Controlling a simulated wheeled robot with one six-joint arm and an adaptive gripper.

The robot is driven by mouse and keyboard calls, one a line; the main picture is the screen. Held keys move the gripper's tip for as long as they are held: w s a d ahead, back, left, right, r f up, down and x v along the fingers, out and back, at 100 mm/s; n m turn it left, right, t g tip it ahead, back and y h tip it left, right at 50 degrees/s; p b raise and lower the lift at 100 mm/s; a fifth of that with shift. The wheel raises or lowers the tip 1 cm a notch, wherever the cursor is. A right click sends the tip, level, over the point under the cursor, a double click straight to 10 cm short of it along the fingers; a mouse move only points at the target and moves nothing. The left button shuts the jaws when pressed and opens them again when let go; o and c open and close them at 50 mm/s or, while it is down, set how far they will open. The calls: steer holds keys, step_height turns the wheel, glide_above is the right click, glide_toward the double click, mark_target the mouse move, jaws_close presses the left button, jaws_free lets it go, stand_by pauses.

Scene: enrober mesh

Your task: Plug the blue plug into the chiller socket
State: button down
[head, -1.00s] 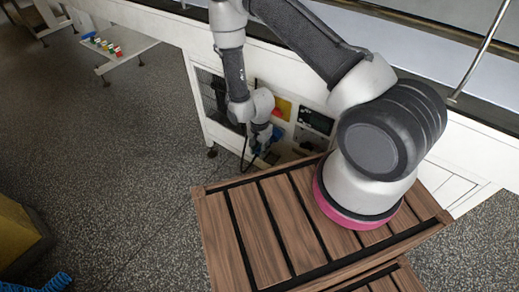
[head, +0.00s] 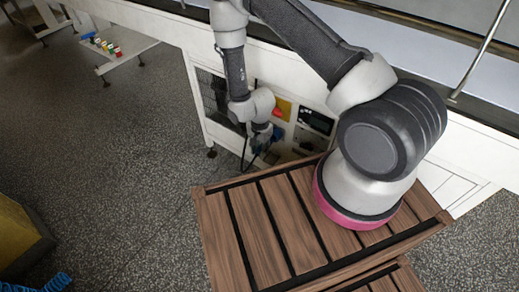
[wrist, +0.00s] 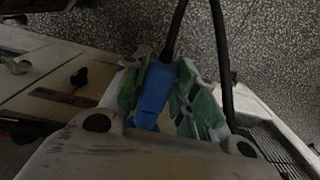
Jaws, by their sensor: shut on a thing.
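The blue plug (wrist: 156,88) is between the green-padded fingers of my gripper (wrist: 160,92) in the wrist view, and my gripper is shut on it. A black cable (wrist: 177,30) runs from the plug. In the head view my gripper (head: 262,140) is low against the front of the white machine, close to its panel. Only a little blue (head: 277,132) shows beside it there. I cannot make out the chiller socket; my gripper and wrist may cover it, so I cannot tell whether plug and socket touch.
A yellow panel with a red switch (head: 279,109) and a dark display (head: 316,121) are right of my gripper. A vent grille (head: 213,98) is to the left. The speckled floor (head: 110,160) is open.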

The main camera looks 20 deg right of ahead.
steer(key=shift+w+d, duration=0.65)
steer(key=shift+d, duration=0.2)
steer(key=shift+w+d, duration=0.6)
steer(key=shift+d, duration=0.2)
steer(key=shift+s+a, duration=0.15)
steer(key=shift+a, duration=0.05)
steer(key=shift+s+a, duration=0.55)
steer(key=shift+a, duration=0.15)
steer(key=shift+s+a, duration=0.5)
steer(key=shift+a, duration=0.2)
steer(key=shift+w+d, duration=0.6)
steer(key=shift+d, duration=0.2)
steer(key=shift+w+d, duration=0.55)
steer(key=shift+d, duration=0.2)
stand_by(0.8)
steer(key=c, duration=1.1)
jaws_free()
steer(key=shift+o, duration=0.2)
step_height(320, 180, up, 12)
